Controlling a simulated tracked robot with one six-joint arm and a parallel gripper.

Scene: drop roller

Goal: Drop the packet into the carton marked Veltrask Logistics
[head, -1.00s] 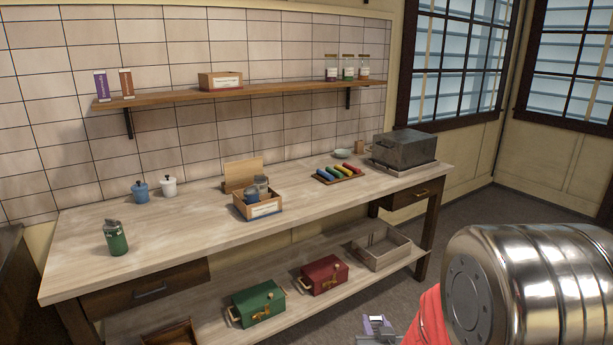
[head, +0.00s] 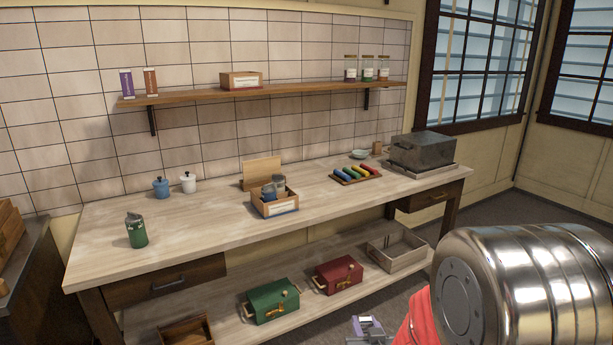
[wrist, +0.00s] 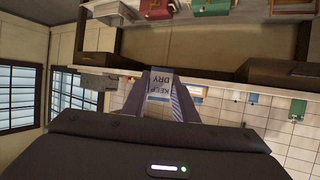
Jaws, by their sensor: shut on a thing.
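My gripper (head: 367,328) is low at the bottom edge of the head view, in front of the bench. In the wrist view my gripper (wrist: 160,98) is shut on a pale packet (wrist: 160,84) printed "KEEP DRY", upside down there. A small wooden box with a white label (head: 275,206) stands on the bench, holding grey-blue jars. Another labelled carton (head: 241,81) stands on the wall shelf. I cannot read either label, so I cannot tell whether either is the Veltrask Logistics carton. Brown boxes (head: 10,230) show partly at the left edge, with no readable marking.
The long bench (head: 200,225) carries a green canister (head: 136,231), blue and white pots, a tray of coloured rolls (head: 356,174) and a grey metal box (head: 422,149). Green and red boxes and an open crate (head: 397,252) stand on its lower shelf. A dark side counter (head: 35,285) is at left.

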